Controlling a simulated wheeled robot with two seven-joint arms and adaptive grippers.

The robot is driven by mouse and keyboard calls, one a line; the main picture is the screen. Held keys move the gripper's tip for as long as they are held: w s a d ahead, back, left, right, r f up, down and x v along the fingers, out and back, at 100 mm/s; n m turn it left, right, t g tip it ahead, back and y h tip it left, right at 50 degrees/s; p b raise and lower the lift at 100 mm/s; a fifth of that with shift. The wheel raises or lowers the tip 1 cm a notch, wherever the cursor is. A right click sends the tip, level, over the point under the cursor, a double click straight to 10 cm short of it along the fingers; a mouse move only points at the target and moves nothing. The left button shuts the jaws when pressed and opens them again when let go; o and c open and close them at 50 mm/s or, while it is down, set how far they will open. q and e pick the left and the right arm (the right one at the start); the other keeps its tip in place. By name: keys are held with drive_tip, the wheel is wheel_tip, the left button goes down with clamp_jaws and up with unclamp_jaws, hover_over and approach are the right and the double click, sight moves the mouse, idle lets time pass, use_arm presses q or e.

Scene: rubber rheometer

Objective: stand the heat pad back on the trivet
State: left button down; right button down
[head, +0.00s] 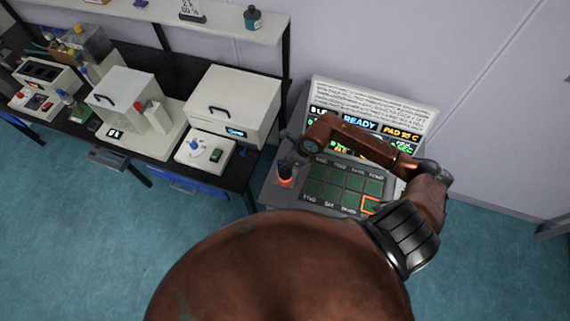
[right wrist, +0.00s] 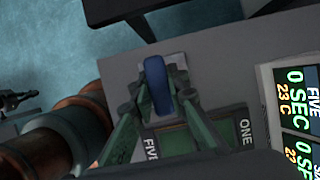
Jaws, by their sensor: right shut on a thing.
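My right gripper (right wrist: 158,100) is shut on a blue rounded upright piece, which I take to be the heat pad (right wrist: 157,82). A pale square plate, likely the trivet (right wrist: 177,62), lies directly beneath it in the right wrist view. I cannot tell whether the pad touches the plate. In the head view the right gripper (head: 289,165) points down at the left side of the grey instrument. A small orange-red part (head: 285,181) shows just under its fingers; I cannot tell what it belongs to. My left gripper is not in view.
The instrument's panel has a grid of dark green cells (head: 345,185) right of the gripper. A lit display (head: 360,118) stands behind it, partly covered by my right arm. A white box-shaped device (head: 235,105) stands on the black bench at left. A shelf (head: 170,14) runs above.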

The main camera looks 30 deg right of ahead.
drive_tip(key=shift+f, duration=0.1)
drive_tip(key=c, duration=1.8)
unclamp_jaws()
drive_tip(key=v, duration=1.2)
drive_tip(key=shift+w, duration=0.1)
